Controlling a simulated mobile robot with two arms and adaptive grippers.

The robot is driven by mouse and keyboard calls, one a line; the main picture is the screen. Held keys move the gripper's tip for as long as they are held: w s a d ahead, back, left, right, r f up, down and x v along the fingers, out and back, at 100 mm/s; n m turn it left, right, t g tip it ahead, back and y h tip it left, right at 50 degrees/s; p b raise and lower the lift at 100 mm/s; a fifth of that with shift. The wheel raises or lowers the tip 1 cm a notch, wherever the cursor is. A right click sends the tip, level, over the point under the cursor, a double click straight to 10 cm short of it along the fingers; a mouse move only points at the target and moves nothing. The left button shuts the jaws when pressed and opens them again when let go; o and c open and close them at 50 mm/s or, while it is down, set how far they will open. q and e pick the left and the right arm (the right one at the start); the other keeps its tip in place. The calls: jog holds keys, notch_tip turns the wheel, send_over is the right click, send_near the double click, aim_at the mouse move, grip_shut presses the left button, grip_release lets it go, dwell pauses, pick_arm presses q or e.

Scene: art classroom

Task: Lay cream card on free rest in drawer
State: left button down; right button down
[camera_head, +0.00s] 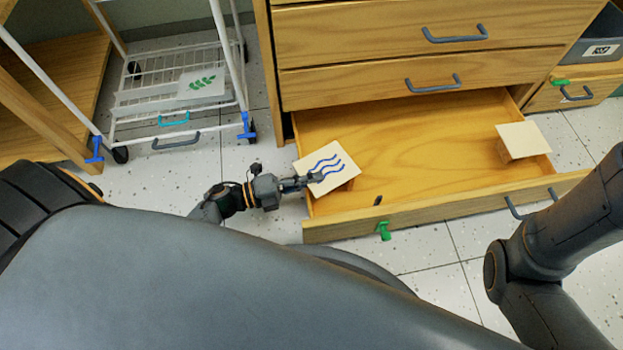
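A cream card with blue wavy lines (342,162) is at the left end of the open wooden drawer (420,160). A wooden block shows under its lower right edge; I cannot tell whether the card rests on it. My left gripper (316,178) reaches in from the left. One fingertip overlaps the card's lower left edge; the other finger is hidden, so I cannot tell whether it is shut.
The drawer front (450,211) has a grey handle and a green tab (384,231). A white wire cart (180,75) with a leaf-marked card (202,82) stands at left. Shut drawers rise behind. The drawer's middle is clear except for a small dark piece near the front.

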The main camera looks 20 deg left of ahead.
pick_arm(q)
jog(key=shift+f, duration=0.1)
jog(key=c, duration=2)
grip_release()
jog(key=shift+f, duration=0.1)
jog(key=o, duration=0.5)
